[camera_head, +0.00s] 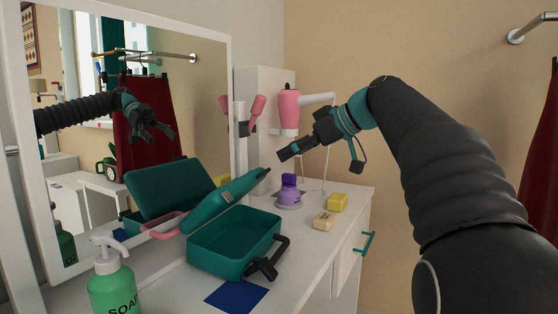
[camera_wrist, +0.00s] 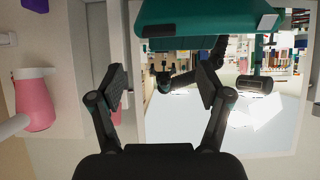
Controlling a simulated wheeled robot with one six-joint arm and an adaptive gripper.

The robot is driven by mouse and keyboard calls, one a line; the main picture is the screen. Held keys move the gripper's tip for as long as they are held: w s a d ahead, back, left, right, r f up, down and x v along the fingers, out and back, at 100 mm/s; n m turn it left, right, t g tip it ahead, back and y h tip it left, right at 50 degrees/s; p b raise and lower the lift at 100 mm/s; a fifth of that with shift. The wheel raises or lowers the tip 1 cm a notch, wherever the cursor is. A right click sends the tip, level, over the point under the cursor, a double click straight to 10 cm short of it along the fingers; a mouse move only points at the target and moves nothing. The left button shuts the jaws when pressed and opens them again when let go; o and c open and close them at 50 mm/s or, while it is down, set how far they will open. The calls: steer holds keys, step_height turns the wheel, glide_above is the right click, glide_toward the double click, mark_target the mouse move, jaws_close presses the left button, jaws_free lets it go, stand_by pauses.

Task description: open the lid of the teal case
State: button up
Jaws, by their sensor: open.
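The teal case stands on the white counter with its lid (camera_head: 236,198) raised and tilted back toward the mirror. Its open base (camera_head: 225,262) shows an empty-looking interior, with a black handle or latch (camera_head: 266,264) at its right front. My gripper (camera_head: 322,160) is in the air to the right of the lid and above the counter. Its fingers are spread with nothing between them. In the wrist view my gripper (camera_wrist: 163,87) is also open, and a teal part that looks like the lid (camera_wrist: 205,18) crosses the top, apart from the fingers.
A large mirror (camera_head: 120,80) stands behind the case and reflects it. A green soap bottle (camera_head: 111,282) stands at the front left, near a blue cloth (camera_head: 237,295). A purple item (camera_head: 289,190), yellow block (camera_head: 337,202) and beige bar (camera_head: 324,220) lie right. A pink hair dryer (camera_head: 288,110) hangs behind.

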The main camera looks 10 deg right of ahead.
steer(key=shift+v, duration=2.15)
steer(key=shift+c, duration=0.2)
